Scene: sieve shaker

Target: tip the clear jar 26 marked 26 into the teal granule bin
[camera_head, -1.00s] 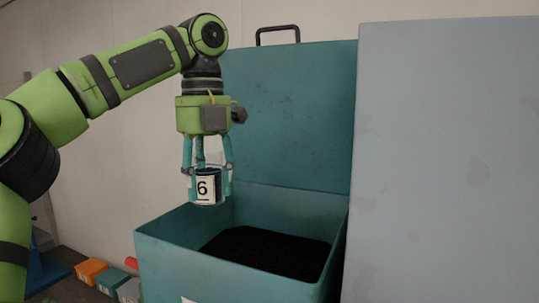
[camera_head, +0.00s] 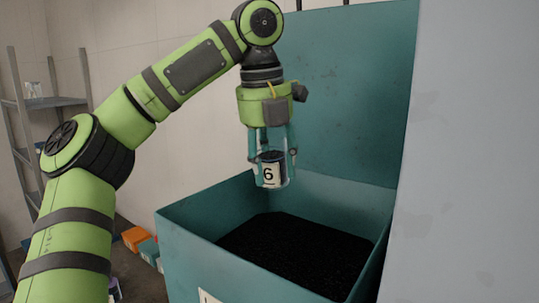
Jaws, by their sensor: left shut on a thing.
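The clear jar 26 (camera_head: 271,176) holds dark contents and has a white label on which only a black 6 shows. My left gripper (camera_head: 271,160) is shut on the jar and points down. The jar hangs close to upright above the teal granule bin (camera_head: 190,238), over its back left part, apart from the rim. The bin's teal lid (camera_head: 345,90) stands open behind it. Black granules (camera_head: 295,250) cover the bin's floor. My right gripper is not in view.
A large grey panel (camera_head: 470,150) stands at the right, close beside the bin. Orange (camera_head: 135,238) and teal (camera_head: 149,250) blocks lie on the floor left of the bin. A grey shelf rack (camera_head: 50,102) stands at the far left.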

